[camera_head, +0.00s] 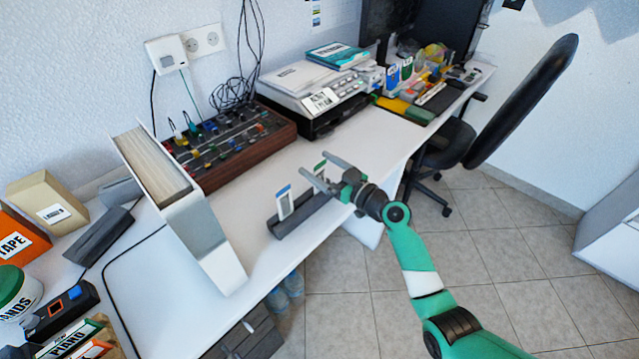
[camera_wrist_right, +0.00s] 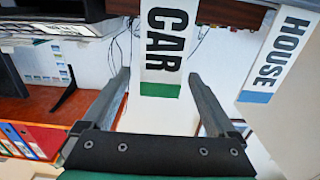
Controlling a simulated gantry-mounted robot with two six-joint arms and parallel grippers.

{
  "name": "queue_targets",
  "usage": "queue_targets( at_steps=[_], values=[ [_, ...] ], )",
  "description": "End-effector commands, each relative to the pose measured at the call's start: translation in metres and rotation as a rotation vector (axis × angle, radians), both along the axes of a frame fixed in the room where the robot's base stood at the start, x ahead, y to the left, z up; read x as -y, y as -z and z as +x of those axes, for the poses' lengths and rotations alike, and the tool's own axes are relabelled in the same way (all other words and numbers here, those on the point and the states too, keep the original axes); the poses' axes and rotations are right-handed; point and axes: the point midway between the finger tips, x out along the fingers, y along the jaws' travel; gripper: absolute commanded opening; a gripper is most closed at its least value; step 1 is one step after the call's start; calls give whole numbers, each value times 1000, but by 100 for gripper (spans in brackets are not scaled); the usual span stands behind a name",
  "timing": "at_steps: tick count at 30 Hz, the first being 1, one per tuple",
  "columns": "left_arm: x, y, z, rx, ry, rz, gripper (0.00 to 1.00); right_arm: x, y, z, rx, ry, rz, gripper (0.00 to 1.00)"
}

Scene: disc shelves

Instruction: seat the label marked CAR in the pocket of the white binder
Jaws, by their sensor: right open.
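The label marked CAR (camera_wrist_right: 165,42), white with a green end, stands in a dark rack (camera_head: 305,214); its green end (camera_head: 319,167) shows in the head view. A second label, marked HOUSE (camera_wrist_right: 277,55), with a blue end, stands beside it in the rack. My right gripper (camera_head: 313,162) is open, with its fingers on either side of the CAR label's green end. In the wrist view my right gripper (camera_wrist_right: 158,74) shows nothing clamped. The white binder (camera_head: 205,245) stands upright on the desk, left of the rack. I cannot make out its pocket. My left gripper is not in view.
A wooden-sided mixer (camera_head: 230,150) with cables lies behind the binder. A printer (camera_head: 312,92) with a book on top is at the back. The desk's front edge is close to the rack.

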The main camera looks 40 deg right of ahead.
Motion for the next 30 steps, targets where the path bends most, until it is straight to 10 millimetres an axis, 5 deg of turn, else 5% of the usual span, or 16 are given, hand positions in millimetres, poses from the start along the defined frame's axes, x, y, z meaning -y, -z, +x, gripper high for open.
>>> queue_targets(
  at_steps=[6, 21, 30],
  values=[
    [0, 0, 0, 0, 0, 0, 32, 0, 0, 1, -1, 0, 0, 92],
    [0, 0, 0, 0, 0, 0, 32, 0, 0, 1, -1, 0, 0, 2],
    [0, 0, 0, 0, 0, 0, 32, 0, 0, 1, -2, 0, 0, 0]
  ],
)
